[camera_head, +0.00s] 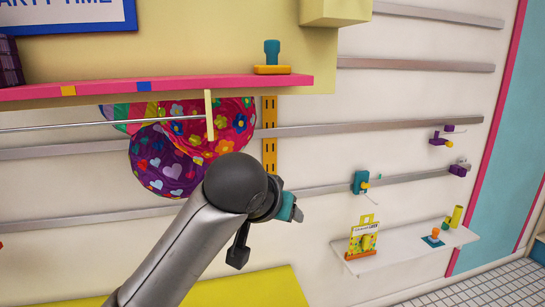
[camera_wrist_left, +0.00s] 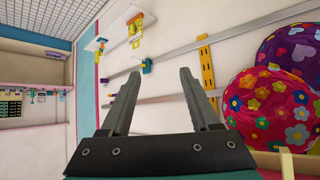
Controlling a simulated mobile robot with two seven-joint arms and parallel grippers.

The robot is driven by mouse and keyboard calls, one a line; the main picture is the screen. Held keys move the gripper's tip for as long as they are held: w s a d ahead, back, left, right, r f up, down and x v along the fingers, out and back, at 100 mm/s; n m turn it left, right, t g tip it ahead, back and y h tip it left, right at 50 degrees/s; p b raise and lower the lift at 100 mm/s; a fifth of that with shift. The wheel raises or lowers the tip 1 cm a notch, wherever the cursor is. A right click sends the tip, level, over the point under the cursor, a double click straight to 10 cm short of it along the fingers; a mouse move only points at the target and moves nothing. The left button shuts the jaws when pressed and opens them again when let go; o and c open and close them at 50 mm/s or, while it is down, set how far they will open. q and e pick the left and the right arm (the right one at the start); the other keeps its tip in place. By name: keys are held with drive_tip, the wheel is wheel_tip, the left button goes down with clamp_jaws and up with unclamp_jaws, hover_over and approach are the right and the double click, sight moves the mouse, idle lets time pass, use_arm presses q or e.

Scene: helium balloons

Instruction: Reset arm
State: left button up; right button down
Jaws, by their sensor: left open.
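My left arm comes in from the bottom left of the head view. Its gripper (camera_head: 292,210) is in front of the wall, right of the balloons, and is mostly hidden there by my own wrist. In the left wrist view the two fingers of my left gripper (camera_wrist_left: 158,74) stand wide apart with nothing between them. A red flowered balloon (camera_head: 228,125) and a purple heart balloon (camera_head: 163,168) float under the pink shelf. Both also show at the right of the left wrist view, the red one (camera_wrist_left: 268,108) below the purple one (camera_wrist_left: 296,48). My right gripper is out of view.
A pink shelf (camera_head: 200,85) with a teal-and-orange stamp-like object (camera_head: 272,55) juts out above the balloons. Metal wall rails (camera_head: 400,64) and a yellow slotted strip (camera_head: 269,140) run along the wall. A white shelf (camera_head: 405,250) with small items is at lower right.

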use_arm(q)
drive_tip(key=s+a+f+g, duration=0.25)
drive_tip(key=s+f, duration=0.35)
drive_tip(key=f, duration=0.6)
drive_tip(key=s+a+f+n+g+y, duration=0.1)
drive_tip(key=s+a+f, duration=0.45)
drive_tip(key=s, duration=0.25)
drive_tip(key=s+a+f+g+y, duration=0.1)
drive_tip(key=s+a+f, duration=0.45)
drive_tip(key=s, duration=0.25)
drive_tip(key=s+a+f+n+g+y, duration=0.1)
drive_tip(key=s+a+f+g, duration=0.1)
drive_tip(key=s+a+f, duration=0.4)
drive_tip(key=s+d+f+b, duration=0.15)
drive_tip(key=f+b, duration=0.25)
drive_tip(key=f, duration=1)
drive_tip(key=s+f+b, duration=0.2)
drive_tip(key=f+b, duration=0.1)
drive_tip(key=f, duration=1.1)
drive_tip(key=s+a+f+g+b, duration=0.1)
drive_tip(key=s+f+b, duration=0.3)
drive_tip(key=s+f, duration=0.4)
drive_tip(key=s+a+f+g+b, duration=0.1)
drive_tip(key=s+f+b, duration=0.3)
drive_tip(key=s+f, duration=0.4)
wheel_tip(320, 180, down, 7)
drive_tip(key=shift+a+f, duration=0.1)
drive_tip(key=shift+a, duration=0.1)
